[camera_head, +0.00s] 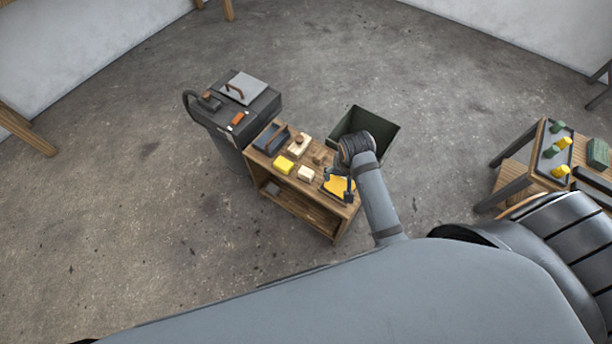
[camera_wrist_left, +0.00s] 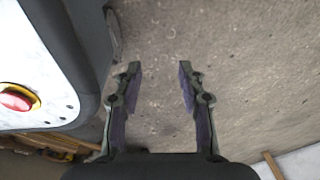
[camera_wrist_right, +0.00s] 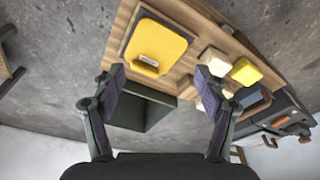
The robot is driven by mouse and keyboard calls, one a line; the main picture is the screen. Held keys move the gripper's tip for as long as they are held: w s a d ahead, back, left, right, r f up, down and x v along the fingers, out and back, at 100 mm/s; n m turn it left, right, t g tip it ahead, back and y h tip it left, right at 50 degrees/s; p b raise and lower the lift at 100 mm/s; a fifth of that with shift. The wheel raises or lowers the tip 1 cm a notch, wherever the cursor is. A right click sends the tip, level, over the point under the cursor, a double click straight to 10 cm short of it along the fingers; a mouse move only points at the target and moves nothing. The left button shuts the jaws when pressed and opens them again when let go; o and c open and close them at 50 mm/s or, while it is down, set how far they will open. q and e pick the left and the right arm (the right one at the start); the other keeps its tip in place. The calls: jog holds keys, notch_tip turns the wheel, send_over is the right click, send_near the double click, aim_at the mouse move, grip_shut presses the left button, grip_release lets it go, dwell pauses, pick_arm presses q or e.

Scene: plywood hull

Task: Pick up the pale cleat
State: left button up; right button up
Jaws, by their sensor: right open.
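The pale cleat (camera_head: 306,173) is a small cream block on the wooden bench (camera_head: 325,220), between a yellow block and a yellow pad. It also shows in the right wrist view (camera_wrist_right: 213,60), beside the right-hand finger. My right gripper (camera_head: 338,184) is over the yellow pad, to the right of the cleat in the head view. Its fingers (camera_wrist_right: 160,88) are apart with nothing between them. My left gripper (camera_wrist_left: 160,75) is open and empty over bare floor, away from the bench.
On the bench are a yellow block (camera_head: 284,165), a yellow pad (camera_head: 336,183), a wooden block with a knob (camera_head: 298,146) and a dark tray (camera_head: 266,143). A dark bin (camera_head: 385,128) stands behind. A grey cabinet (camera_head: 230,138) adjoins the bench's left end.

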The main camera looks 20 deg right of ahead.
jog(key=w+a+f+m+g, duration=0.1)
jog(key=w+a+f+m, duration=0.15)
jog(key=w+a, duration=0.35)
jog(key=m+g, duration=0.1)
jog(key=m, duration=0.2)
send_near(306, 172)
jog(key=shift+w+d+f+n+y, duration=0.15)
jog(key=shift+w+f+n+y, duration=0.1)
jog(key=shift+w+f+y, duration=0.15)
notch_tip(306, 172, down, 4)
jog(key=shift+s+f+b, duration=0.1)
jog(key=shift+f+b, duration=0.15)
jog(key=shift+b, duration=0.5)
jog(key=shift+f, duration=0.4)
jog(key=f, duration=0.1)
jog(key=f+b, duration=0.1)
jog(key=f, duration=0.2)
jog(key=shift+s+d+f+b, duration=0.25)
jog(key=shift+b, duration=0.15)
jog(key=shift+f, duration=0.35)
pick_arm(q)
jog(key=w, duration=0.5)
jog(key=shift+w+d+r, duration=0.1)
jog(key=shift+w+r, duration=0.05)
jog(key=shift+w, duration=0.25)
pick_arm(e)
jog(key=shift+r, duration=0.1)
jog(key=shift+c, duration=0.3)
jog(key=c, duration=1.2)
